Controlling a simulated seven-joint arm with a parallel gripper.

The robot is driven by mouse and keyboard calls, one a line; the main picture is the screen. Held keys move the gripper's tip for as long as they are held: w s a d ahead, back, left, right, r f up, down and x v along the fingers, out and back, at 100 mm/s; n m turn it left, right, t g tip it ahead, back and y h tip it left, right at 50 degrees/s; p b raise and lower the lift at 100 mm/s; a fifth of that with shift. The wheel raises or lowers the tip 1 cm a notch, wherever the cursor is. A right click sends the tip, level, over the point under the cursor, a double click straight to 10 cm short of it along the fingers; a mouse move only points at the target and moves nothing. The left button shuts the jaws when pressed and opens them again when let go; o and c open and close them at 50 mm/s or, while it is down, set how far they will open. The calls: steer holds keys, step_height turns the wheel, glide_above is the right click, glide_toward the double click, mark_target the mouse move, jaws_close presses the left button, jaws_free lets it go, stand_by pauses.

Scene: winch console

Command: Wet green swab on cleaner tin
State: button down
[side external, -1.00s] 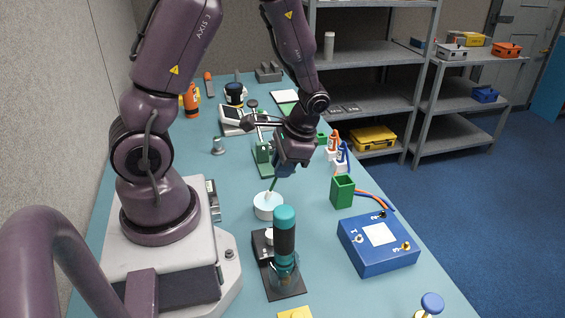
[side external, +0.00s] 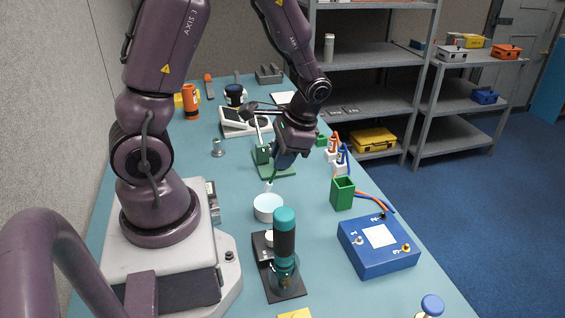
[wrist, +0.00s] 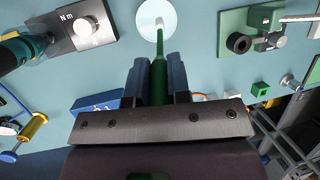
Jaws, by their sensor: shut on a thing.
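My gripper (side external: 284,160) is shut on the green swab (wrist: 158,82), which points downward from the jaws. The swab's pale tip (side external: 268,187) shows just above the far rim of the cleaner tin (side external: 268,208), apart from the liquid or inner surface as far as I can see. The tin is a low, round, white, open tub standing upright on the blue table. In the wrist view the tip overlaps the tin (wrist: 146,14) at the top centre. The jaws hide the upper part of the swab's handle.
A teal-topped dark tool on a black stand (side external: 284,240) is close in front of the tin. A green square cup (side external: 343,193) and a blue numbered box (side external: 378,244) stand to the right. A green fixture (side external: 272,165) is behind.

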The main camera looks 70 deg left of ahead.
steer(key=shift+r, duration=2.05)
